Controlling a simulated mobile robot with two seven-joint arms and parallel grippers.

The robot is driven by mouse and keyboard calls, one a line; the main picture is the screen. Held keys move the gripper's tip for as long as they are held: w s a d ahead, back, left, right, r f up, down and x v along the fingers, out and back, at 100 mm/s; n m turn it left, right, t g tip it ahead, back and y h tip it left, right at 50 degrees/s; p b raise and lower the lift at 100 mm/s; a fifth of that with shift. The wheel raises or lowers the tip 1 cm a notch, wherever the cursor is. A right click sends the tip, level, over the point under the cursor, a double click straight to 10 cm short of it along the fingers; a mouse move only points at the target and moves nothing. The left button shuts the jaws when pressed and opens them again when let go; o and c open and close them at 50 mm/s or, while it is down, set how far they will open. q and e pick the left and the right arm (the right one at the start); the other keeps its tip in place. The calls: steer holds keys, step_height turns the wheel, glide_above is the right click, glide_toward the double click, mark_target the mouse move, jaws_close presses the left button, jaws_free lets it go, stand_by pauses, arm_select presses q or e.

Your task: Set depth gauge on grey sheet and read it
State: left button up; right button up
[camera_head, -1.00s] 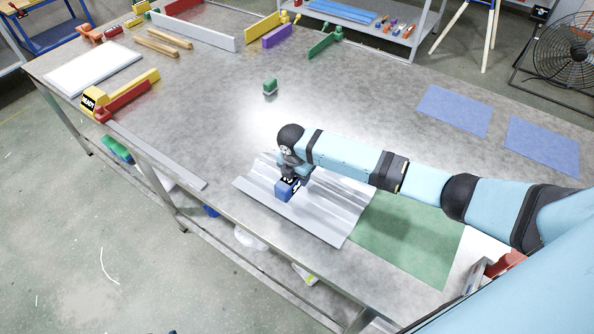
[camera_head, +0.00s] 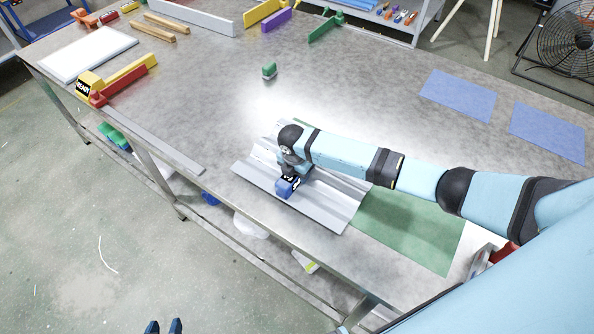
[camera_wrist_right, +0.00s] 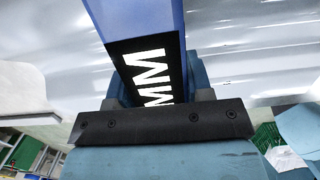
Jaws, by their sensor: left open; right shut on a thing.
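The grey corrugated sheet (camera_head: 325,207) lies near the table's front edge, with its ridges running lengthwise. The depth gauge (camera_head: 286,188) is a blue block with a black label. In the right wrist view the gauge (camera_wrist_right: 150,62) fills the upper middle, and "MM" shows in white on its label. My right gripper (camera_head: 290,176) is shut on the gauge over the left part of the sheet. I cannot tell whether the gauge touches the sheet. My left gripper (camera_head: 163,327) is open and empty at the bottom edge of the head view, over the floor, away from the sheet.
A green mat (camera_head: 415,230) lies right of the sheet. A small green block (camera_head: 269,71) stands behind it on clear table. Two blue mats (camera_head: 457,95) lie at the right. A yellow and red piece marked READY (camera_head: 120,80) and a white board (camera_head: 88,54) are at the left.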

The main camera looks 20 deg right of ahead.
steer(key=shift+f, duration=0.1)
stand_by(0.4)
steer(key=o, duration=1.3)
steer(key=shift+f, duration=0.1)
steer(key=shift+c, duration=0.2)
step_height(320, 180, up, 14)
steer(key=a, duration=0.2)
steer(key=s+a+f+m+t+y, duration=0.45)
steer(key=s+a+f+m, duration=0.5)
steer(key=s, duration=0.25)
steer(key=s+d+m+t+p, duration=0.1)
steer(key=s+d+m+t, duration=0.1)
steer(key=s+m, duration=0.4)
steer(key=s+d+m+t+p, duration=0.1)
steer(key=s+d+m+t, duration=0.2)
steer(key=s, duration=0.6)
steer(key=m, duration=0.2)
steer(key=shift+s+d+f+m+t, duration=0.2)
steer(key=shift+d+f+m+t, duration=0.1)
steer(key=shift+d+m+t, duration=0.1)
